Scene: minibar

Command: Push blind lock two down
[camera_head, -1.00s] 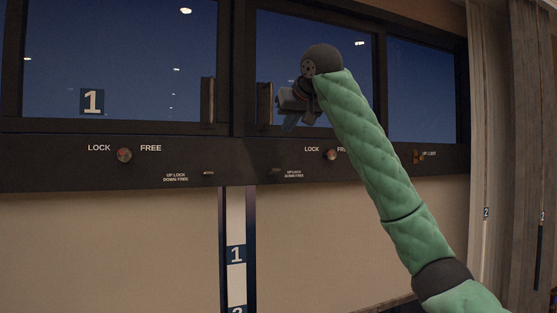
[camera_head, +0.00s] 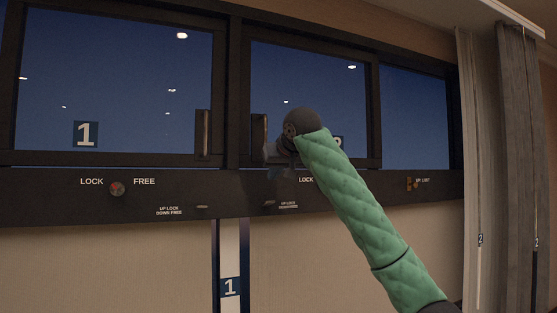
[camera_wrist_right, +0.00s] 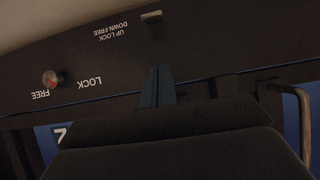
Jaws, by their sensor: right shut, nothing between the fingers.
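Blind lock two (camera_head: 269,204) is a small lever on the dark panel below the second window, left of its "UP LOCK DOWN FREE" label. In the right wrist view, upside down, the lever (camera_wrist_right: 151,16) sticks out near the top beside that label. My right gripper (camera_head: 280,174) is above the lever in the head view, at the panel's upper edge. In the right wrist view my right gripper (camera_wrist_right: 157,86) has its fingers together and empty, with a gap to the lever. My left gripper is not in view.
A similar lever (camera_head: 202,207) sits to the left under window one. A round LOCK/FREE knob (camera_head: 117,188) is further left. The second window's knob (camera_wrist_right: 52,78) shows in the wrist view; my arm hides it in the head view. A vertical handle (camera_head: 259,131) stands above the panel.

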